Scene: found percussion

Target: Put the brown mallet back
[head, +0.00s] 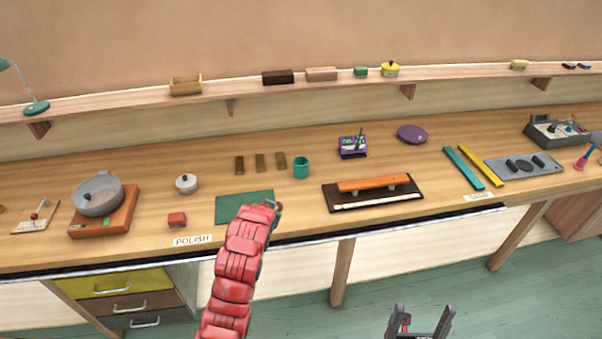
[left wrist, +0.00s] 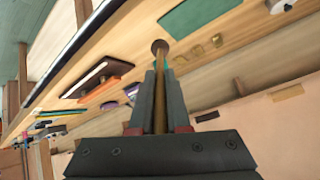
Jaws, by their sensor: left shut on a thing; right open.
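The brown mallet shows in the left wrist view, its round brown head (left wrist: 160,46) beyond the fingertips and its thin handle (left wrist: 160,115) running back between the fingers. My left gripper (left wrist: 160,78) is shut on the handle. In the head view the red left arm reaches up over the front of the bench, with only a bit of the gripper (head: 276,207) showing beside the green mat; the mallet is hidden there. My right gripper (head: 420,325) is open and empty, low at the bottom of the head view, in front of the bench.
A dark tray (head: 415,201) with an orange bar (head: 375,184) and a pale stick lies right of the green mat (head: 230,207). A teal cup (head: 301,168), small brown blocks and a pot on an orange stand (head: 118,217) are on the bench (head: 330,150). A shelf (head: 340,84) runs behind.

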